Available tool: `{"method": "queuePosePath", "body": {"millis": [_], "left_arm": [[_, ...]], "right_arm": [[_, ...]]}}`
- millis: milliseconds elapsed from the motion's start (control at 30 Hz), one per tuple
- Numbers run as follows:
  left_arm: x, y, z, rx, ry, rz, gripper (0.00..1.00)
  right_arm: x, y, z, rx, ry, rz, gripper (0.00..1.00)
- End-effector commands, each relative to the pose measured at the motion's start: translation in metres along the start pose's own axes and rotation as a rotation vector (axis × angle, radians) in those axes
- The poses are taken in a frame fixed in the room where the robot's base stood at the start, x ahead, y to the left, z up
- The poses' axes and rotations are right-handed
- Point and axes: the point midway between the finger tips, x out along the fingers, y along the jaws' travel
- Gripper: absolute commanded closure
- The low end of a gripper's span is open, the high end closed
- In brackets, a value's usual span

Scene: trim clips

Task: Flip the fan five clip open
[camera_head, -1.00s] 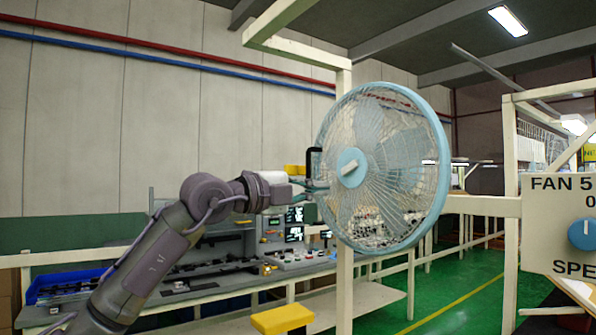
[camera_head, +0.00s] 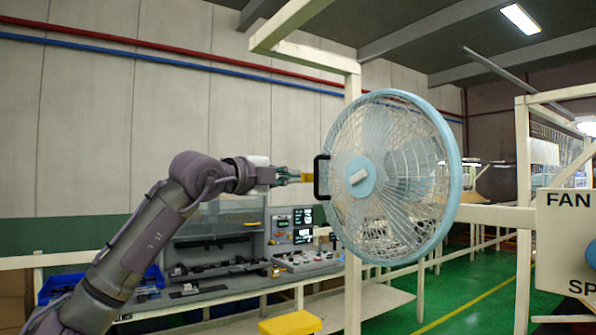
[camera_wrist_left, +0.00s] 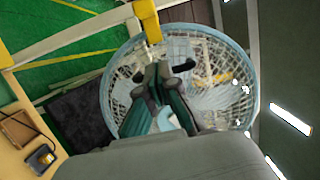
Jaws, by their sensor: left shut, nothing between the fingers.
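The fan (camera_head: 441,185) has a light blue rim and a white wire grille, with a pale lever-like piece (camera_head: 358,177) at its blue hub. A black loop-shaped clip (camera_head: 317,178) stands upright at the fan's left edge, with a yellow part (camera_head: 307,177) beside it. My left gripper (camera_head: 286,176) is shut and empty, just left of the yellow part and the clip. In the left wrist view the fingers (camera_wrist_left: 160,72) point at the fan (camera_wrist_left: 112,88). Whether they touch the clip I cannot tell. My right gripper is not in view.
A cream post (camera_head: 353,100) stands behind the fan, with a rail (camera_head: 495,216) to its right. A sign panel (camera_head: 565,220) with a blue knob is at the right edge. A workbench (camera_head: 215,300) with equipment stands behind my arm. A yellow block (camera_head: 290,323) is low in front.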

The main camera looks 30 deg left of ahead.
Motion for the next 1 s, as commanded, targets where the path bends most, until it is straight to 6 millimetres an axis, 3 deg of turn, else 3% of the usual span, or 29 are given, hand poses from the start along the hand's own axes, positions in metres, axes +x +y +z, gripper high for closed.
{"method": "queuePosePath", "body": {"millis": [33, 267, 400, 533, 1000], "left_arm": [[0.013, -0.005, 0.000, -0.001, 0.000, 0.005, 1.00], [0.062, -0.006, 0.000, 0.000, 0.000, 0.003, 1.00], [0.066, -0.005, 0.023, -0.002, -0.005, 0.003, 1.00], [0.070, -0.003, 0.034, 0.000, -0.002, 0.002, 1.00], [0.070, 0.001, 0.039, 0.000, 0.000, 0.000, 1.00]], "right_arm": [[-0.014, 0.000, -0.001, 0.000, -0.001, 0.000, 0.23], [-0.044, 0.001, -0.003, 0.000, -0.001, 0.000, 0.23], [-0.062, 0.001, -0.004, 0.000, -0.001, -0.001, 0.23], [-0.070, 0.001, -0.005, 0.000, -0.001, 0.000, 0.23], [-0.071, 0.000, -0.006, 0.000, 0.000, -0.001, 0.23]]}}
